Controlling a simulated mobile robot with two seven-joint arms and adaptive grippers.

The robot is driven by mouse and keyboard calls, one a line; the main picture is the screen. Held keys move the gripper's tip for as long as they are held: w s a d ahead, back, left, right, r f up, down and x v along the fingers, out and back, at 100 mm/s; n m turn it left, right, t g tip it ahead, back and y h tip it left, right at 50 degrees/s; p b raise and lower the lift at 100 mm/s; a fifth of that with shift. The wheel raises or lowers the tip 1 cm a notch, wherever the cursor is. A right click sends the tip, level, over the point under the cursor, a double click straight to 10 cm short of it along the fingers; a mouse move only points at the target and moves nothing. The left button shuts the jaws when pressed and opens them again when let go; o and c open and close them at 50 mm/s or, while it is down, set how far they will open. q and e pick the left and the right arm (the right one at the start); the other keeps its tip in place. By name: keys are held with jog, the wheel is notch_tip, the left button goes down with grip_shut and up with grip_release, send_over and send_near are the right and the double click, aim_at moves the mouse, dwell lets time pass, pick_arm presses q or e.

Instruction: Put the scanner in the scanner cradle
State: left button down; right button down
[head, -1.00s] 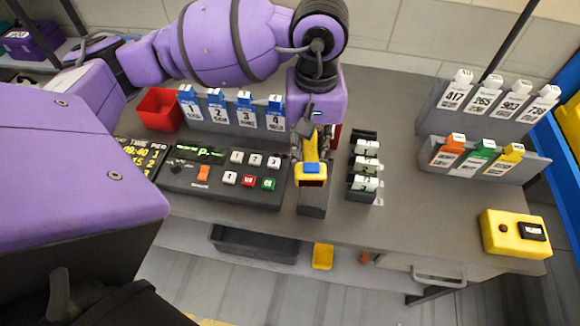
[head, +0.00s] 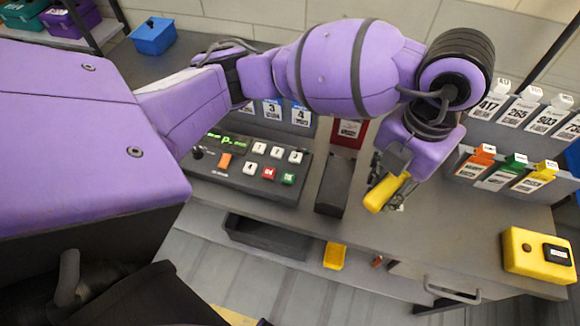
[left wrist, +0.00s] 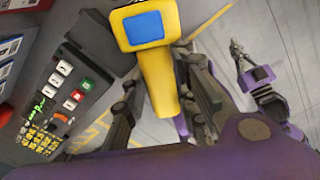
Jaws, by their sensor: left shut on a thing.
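The yellow scanner (head: 384,194) is held tilted in my left gripper (head: 393,178), which is shut on it, to the right of the cradle. In the left wrist view the scanner (left wrist: 158,75) shows its blue panel, with dark gripper fingers beside it. The scanner cradle, a dark grey upright block (head: 333,186), stands right of the button panel and looks empty. It seems to be the dark block (left wrist: 100,36) in the left wrist view. My right gripper (left wrist: 239,55) shows small in the left wrist view; its jaw state is unclear.
The button panel (head: 245,165) lies left of the cradle. A red holder (head: 347,134) is behind the cradle. Racks of tags (head: 515,170) stand at the right, with a yellow box (head: 538,255) in front. My left arm covers part of the desk behind.

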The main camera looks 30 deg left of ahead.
pick_arm(q)
jog(key=d+n, duration=0.3)
jog(key=n, duration=0.3)
send_over(336, 184)
jog(key=d, duration=0.1)
jog(key=f, duration=0.8)
jog(key=shift+s+d, duration=0.1)
jog(key=shift+s, duration=0.1)
jog(key=shift+w+a+f, duration=0.2)
jog(key=shift+a+f, duration=0.35)
jog(key=shift+f, duration=0.15)
jog(key=shift+a+f+b, duration=0.1)
jog(key=shift+f+b, duration=0.25)
jog(key=shift+f, duration=1.25)
jog(key=shift+f, duration=0.15)
jog(key=c, duration=1.4)
grip_release()
